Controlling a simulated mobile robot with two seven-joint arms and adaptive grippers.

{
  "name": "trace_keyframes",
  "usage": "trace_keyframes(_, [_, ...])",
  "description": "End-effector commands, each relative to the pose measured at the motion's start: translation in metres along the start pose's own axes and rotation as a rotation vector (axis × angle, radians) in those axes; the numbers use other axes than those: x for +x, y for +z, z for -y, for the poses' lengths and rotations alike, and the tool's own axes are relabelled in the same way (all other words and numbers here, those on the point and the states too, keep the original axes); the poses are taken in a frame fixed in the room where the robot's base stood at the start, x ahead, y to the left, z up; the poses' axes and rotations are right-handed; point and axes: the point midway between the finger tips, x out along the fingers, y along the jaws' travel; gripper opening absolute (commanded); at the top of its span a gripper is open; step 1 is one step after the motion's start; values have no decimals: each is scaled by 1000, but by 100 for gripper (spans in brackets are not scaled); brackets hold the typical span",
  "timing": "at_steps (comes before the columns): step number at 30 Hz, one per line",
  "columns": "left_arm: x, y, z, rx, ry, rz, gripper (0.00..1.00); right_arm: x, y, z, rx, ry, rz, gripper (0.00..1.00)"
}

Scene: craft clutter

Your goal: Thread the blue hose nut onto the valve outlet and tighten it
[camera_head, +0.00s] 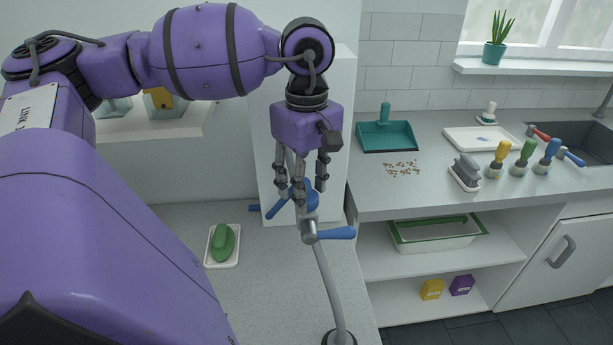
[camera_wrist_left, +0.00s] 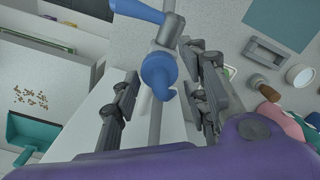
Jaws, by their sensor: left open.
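The blue hose nut (camera_head: 311,199) shows partly behind my left gripper's fingers in the head view; it shows more fully in the left wrist view (camera_wrist_left: 158,73). The grey valve (camera_head: 311,231) with a blue lever (camera_head: 337,233) is just below and in front of it; its lever also shows in the wrist view (camera_wrist_left: 136,10). My left gripper (camera_head: 300,194) points down, open, with its fingers on either side of the nut. I cannot tell whether they touch it, or whether the nut sits on the outlet. My right gripper is in neither view.
A grey pipe (camera_head: 331,285) curves down from the valve. Another blue lever (camera_head: 276,205) is left of the fingers. On the right counter are a teal dustpan (camera_head: 386,134), crumbs (camera_head: 402,168) and several brushes (camera_head: 500,153).

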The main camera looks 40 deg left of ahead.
Motion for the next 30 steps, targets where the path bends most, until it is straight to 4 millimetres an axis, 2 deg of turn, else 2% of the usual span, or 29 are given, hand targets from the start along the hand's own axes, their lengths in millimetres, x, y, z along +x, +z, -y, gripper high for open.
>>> trace_keyframes(1, [0,0,0,-1,1,0,50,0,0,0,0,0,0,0])
trace_keyframes(4, [0,0,0,-1,2,-1,62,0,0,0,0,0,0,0])
trace_keyframes(16, [-7,-1,-1,-2,4,-2,62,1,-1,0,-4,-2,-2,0])
trace_keyframes(20, [-26,-1,-2,-2,7,-3,62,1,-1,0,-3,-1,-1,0])
trace_keyframes(30, [-97,0,-1,0,9,1,62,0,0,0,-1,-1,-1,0])
